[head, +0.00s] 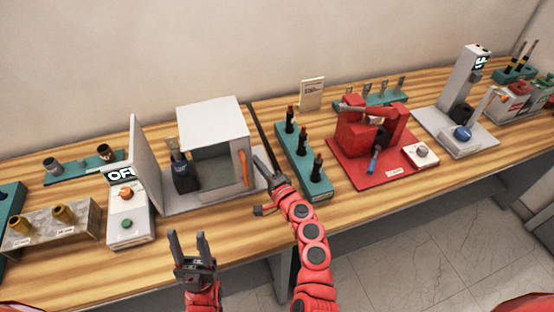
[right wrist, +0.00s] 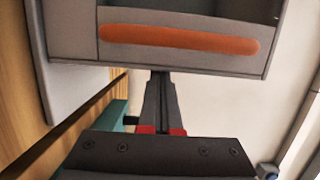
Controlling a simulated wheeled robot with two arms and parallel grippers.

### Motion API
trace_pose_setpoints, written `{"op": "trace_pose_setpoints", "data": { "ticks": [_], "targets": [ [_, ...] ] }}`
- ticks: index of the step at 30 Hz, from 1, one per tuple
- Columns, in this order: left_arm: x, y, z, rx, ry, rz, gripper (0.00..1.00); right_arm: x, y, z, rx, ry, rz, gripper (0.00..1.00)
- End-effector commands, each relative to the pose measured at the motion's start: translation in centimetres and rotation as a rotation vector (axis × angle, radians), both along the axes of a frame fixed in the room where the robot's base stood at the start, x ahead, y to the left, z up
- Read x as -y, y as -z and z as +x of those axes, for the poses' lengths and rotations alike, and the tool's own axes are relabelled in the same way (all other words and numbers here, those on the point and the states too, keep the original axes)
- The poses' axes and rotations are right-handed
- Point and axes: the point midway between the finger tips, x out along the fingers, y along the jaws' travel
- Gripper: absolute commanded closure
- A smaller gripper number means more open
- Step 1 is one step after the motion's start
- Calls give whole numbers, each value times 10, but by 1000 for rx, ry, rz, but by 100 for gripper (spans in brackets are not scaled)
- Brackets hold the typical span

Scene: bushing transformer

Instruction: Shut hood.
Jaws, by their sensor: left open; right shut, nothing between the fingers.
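The hood (head: 213,113) is a white-grey box on a light base plate, with its front open in the head view. An orange handle (head: 244,169) is on the right part of its front; in the right wrist view the handle (right wrist: 180,38) runs across a grey panel. A dark object (head: 184,173) stands at the left of the opening. My right gripper (head: 264,167) is shut and empty just right of the handle; its fingertips (right wrist: 160,76) show close to the panel's edge, contact unclear.
A white upright panel (head: 146,155) and a control box (head: 127,215) reading "OFF" stand left of the hood. A teal rack (head: 305,172) with dark bushings is close to the right gripper. A red fixture (head: 360,130) stands further right. The table's front strip is mostly clear.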

Motion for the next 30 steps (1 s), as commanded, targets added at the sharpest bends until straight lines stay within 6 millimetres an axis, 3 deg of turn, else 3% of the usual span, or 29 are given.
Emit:
{"op": "trace_pose_setpoints", "data": {
  "ticks": [1,6,13,19,30],
  "targets": [
    [0,4,0,0,0,0,50,-16,3,-6,-2,-7,3,100],
    [0,11,0,0,0,0,50,-58,3,-19,-2,-8,3,100],
    [0,19,0,0,0,0,50,-98,2,-32,-1,-6,1,100],
    [0,21,0,0,0,0,50,-112,1,-36,0,-1,-1,100],
    [0,20,0,0,0,0,50,-114,0,-37,-1,-4,-1,100]
  ]
}}
